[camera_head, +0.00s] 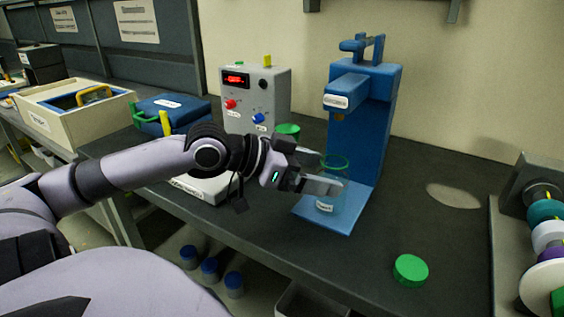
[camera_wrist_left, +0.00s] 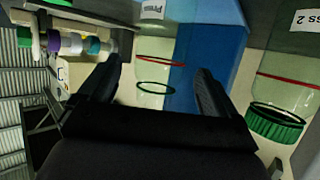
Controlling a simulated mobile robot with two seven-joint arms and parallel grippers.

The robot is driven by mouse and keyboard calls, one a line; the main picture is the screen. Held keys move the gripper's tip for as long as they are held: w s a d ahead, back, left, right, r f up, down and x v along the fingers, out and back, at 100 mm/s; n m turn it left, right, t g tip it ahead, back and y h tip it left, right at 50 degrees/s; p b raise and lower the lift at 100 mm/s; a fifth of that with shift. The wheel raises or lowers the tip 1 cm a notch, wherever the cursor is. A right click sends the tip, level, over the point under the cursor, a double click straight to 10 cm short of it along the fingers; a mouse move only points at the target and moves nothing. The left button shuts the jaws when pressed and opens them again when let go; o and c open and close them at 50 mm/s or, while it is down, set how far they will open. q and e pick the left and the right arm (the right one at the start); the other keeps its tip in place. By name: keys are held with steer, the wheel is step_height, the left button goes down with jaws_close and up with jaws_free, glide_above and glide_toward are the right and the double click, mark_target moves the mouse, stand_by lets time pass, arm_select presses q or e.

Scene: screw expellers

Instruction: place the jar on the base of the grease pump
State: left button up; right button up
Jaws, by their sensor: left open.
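The blue grease pump (camera_head: 375,110) stands at the back of the dark table, with its flat blue base (camera_head: 348,217) in front. A clear jar (camera_head: 328,205) with a green rim and a white label appears upright on this base, under the pump head. My left gripper (camera_head: 325,174) is open, its fingers at either side of the jar. In the left wrist view, the jar (camera_wrist_left: 154,72) shows between the two spread fingers (camera_wrist_left: 158,95), with a gap at each side. Contact between jar and base is partly hidden. My right gripper is out of view.
A grey control box (camera_head: 252,95) with a red display stands left of the pump. A green-topped container (camera_head: 289,131) is behind my gripper. A green lid (camera_head: 410,270) lies at the front right. The table right of the pump is mostly clear.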

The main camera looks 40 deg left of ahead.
mark_target(319, 172)
arm_select(q)
steer(key=shift+v, duration=0.95)
steer(key=shift+s+a+r+p, duration=0.3)
steer(key=shift+s+r+p, duration=0.1)
steer(key=shift+s, duration=0.2)
steer(key=v, duration=0.3)
steer(key=shift+s, duration=0.15)
steer(key=shift+f, duration=0.1)
